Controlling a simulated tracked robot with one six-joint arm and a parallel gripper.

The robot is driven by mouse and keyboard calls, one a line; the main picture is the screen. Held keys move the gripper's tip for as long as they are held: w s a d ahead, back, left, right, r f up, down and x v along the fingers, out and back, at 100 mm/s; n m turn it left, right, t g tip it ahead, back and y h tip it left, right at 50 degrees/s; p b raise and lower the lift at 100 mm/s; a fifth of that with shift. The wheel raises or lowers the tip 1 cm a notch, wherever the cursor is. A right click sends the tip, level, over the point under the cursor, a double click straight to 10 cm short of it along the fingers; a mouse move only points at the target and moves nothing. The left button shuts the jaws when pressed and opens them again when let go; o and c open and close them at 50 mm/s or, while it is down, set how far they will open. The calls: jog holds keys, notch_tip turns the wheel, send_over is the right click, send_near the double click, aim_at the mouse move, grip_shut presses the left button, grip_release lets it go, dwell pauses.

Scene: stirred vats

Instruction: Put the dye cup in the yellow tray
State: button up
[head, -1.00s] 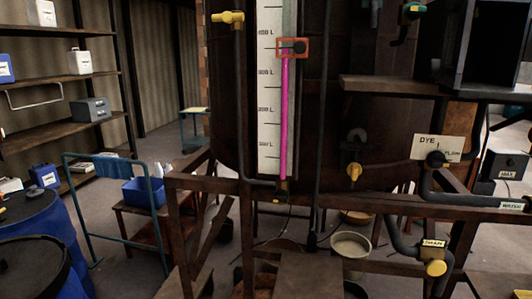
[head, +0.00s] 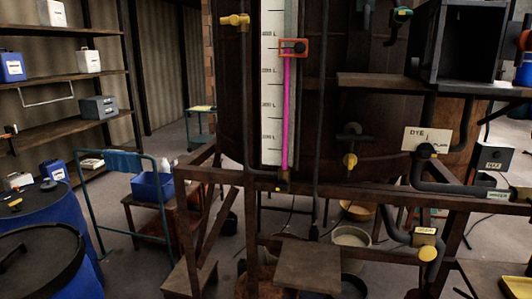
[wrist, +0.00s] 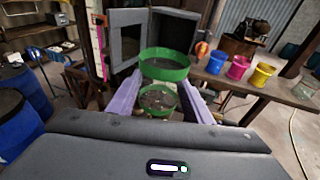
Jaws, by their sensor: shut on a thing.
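In the wrist view, my gripper (wrist: 158,106), with its purple fingers, is shut on a green-rimmed round vessel (wrist: 157,111) with a dark, speckled inside. A wider green round vessel (wrist: 165,74) is just beyond it; I cannot tell whether the two touch. I cannot tell which is the dye cup. In the head view, part of a yellow tray (head: 500,288) shows at the bottom right corner. My gripper is outside the head view.
A brown vat stand with a wooden rail (head: 340,187) fills the middle of the head view. Pipes and a DYE sign (head: 425,140) are at right. An open grey box (wrist: 128,40) is behind the green vessels. Blue drums (head: 45,215) and a teal trolley (head: 120,215) stand at left.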

jog(key=w+d+f+n+y, duration=0.1)
jog(key=w+d+f+y, duration=0.15)
jog(key=d+f, duration=0.6)
jog(key=w+d+f+n+y, duration=0.1)
jog(key=w+d+f, duration=0.1)
jog(key=w+f, duration=0.6)
jog(key=w+d+f+n+y, duration=0.2)
jog(key=w+f, duration=0.2)
jog(key=f, duration=0.9)
jog(key=w+a+f+n+g+y, duration=0.1)
jog(key=w+a+f, duration=0.4)
jog(key=f, duration=0.5)
jog(key=w+a+f+n+g+y, duration=0.15)
jog(key=w+a+f, duration=0.25)
jog(key=a+f, duration=0.5)
jog(key=w+a+f+n+g+y, duration=0.15)
jog(key=w+a+f, duration=0.25)
jog(key=f, duration=0.8)
jog(key=a+f+n+g+y, duration=0.1)
jog(key=a+f+y, duration=0.1)
jog(key=a+f, duration=0.5)
jog(key=s+a+f+n+g+y, duration=0.1)
jog(key=a+f+n+y, duration=0.1)
jog(key=a+f, duration=0.6)
jog(key=a, duration=0.6)
jog(key=shift+a+f+g, duration=0.2)
jog(key=shift+a+g, duration=0.05)
jog(key=shift+g, duration=0.15)
